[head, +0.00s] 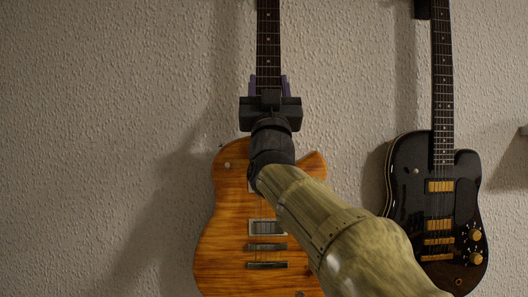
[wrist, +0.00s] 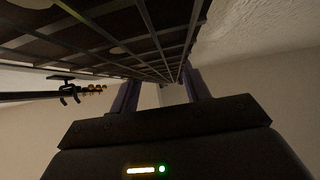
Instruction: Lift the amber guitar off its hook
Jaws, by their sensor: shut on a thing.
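The amber guitar (head: 215,245) hangs upright against the textured wall in the head view, its dark neck (head: 268,38) running up out of the picture. My gripper (head: 269,82) is shut on the neck just above the body, one purple finger on each side. My forearm covers part of the guitar's body on the right. In the wrist view the fretted neck (wrist: 120,30) fills the top, close to the camera, and narrows to where my gripper's fingers (wrist: 160,92) stand on either side. The guitar's hook and headstock are outside the head view.
A black guitar (head: 405,185) with gold parts hangs to the right, a short gap from the amber one. A dark headstock with pegs (wrist: 70,95) shows at the left of the wrist view. A small ledge (head: 523,131) juts in at the right edge. The wall on the left is bare.

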